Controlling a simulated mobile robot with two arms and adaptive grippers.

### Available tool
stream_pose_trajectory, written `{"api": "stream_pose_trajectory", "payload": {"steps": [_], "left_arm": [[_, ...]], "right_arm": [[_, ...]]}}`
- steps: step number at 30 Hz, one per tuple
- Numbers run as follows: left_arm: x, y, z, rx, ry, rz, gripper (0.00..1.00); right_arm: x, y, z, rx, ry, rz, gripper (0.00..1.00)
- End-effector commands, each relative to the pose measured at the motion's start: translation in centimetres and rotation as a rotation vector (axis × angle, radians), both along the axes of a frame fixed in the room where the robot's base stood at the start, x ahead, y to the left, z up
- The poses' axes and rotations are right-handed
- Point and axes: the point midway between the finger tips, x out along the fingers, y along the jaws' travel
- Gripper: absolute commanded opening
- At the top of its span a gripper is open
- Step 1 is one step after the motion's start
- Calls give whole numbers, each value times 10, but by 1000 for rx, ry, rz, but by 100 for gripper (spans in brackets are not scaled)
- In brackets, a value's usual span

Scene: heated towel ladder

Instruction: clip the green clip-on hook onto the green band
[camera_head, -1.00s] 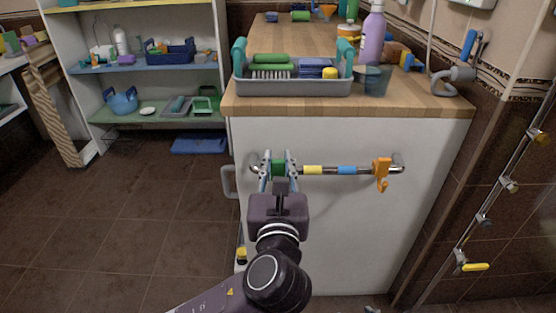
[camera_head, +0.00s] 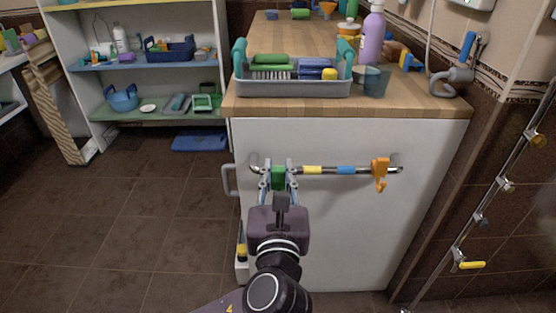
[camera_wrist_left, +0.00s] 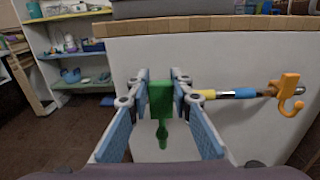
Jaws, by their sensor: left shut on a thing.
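The green clip-on hook (camera_head: 279,179) is between the fingers of my left gripper (camera_head: 278,172), at the left part of the metal rail (camera_head: 327,170) on the white cabinet front. In the left wrist view the hook (camera_wrist_left: 161,101) is upright, block on top and narrow hook part below, with my left gripper's blue pads (camera_wrist_left: 160,110) on either side. My left gripper is shut on it. I cannot make out the green band, which the hook and fingers may hide. I cannot tell whether the hook touches the rail. My right gripper is out of view.
The rail also bears a yellow band (camera_head: 312,170), a blue band (camera_head: 346,170) and an orange hook (camera_head: 380,173) at right. The wooden counter (camera_head: 420,104) above holds a grey caddy (camera_head: 293,89). A grey handle (camera_head: 228,180) is left of the rail. The floor at left is open.

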Motion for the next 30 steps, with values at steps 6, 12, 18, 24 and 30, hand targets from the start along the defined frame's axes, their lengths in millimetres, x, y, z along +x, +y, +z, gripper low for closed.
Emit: {"api": "stream_pose_trajectory", "payload": {"steps": [6, 12, 18, 24, 30], "left_arm": [[-6, 0, 1, 0, 0, 0, 0], [-17, 0, 2, 0, 1, -2, 0], [-33, 0, 2, 0, 1, -1, 0], [-44, 0, 1, 0, 1, 0, 0], [-54, 0, 1, 0, 1, 0, 0]], "right_arm": [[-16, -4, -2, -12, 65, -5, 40], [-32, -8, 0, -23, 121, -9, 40], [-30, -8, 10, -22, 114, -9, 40], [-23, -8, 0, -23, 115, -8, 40], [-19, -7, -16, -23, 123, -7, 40]]}}
